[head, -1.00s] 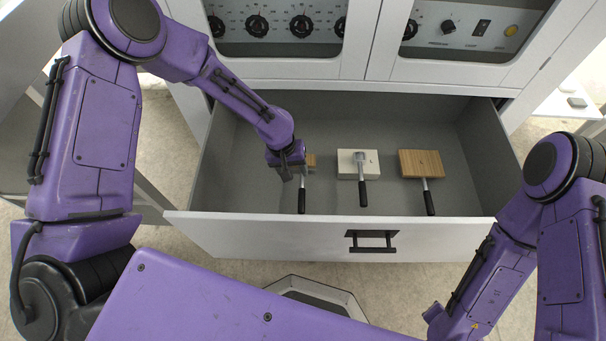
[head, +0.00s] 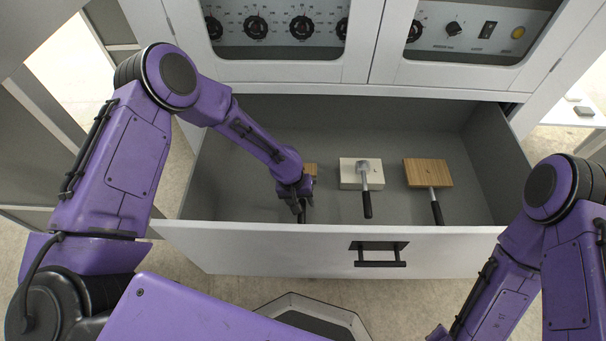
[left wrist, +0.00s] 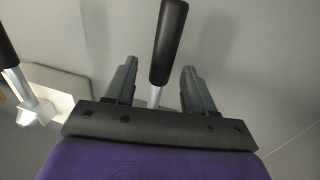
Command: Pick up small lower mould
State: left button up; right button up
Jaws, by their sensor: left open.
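The small mould at the left in the drawer shows in the head view as a small wooden block (head: 311,169), partly hidden by my left gripper. Its black handle (left wrist: 168,42) shows in the left wrist view, with a metal shank below it. My left gripper (head: 299,207) is open over this handle, near the drawer front. In the left wrist view its two fingers (left wrist: 158,72) stand on either side of the handle and shank, with gaps showing. My right arm shows at the right of the head view, but its gripper is out of view.
A white block with a black handle (head: 367,203) lies in the middle of the drawer, and a larger wooden block (head: 428,172) with a handle lies to its right. The drawer's front wall (head: 230,236) rises close to my left gripper. Cabinet panels with knobs stand behind.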

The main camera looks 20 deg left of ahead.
pick_arm(q)
grip_shut()
jog(key=shift+r, duration=0.15)
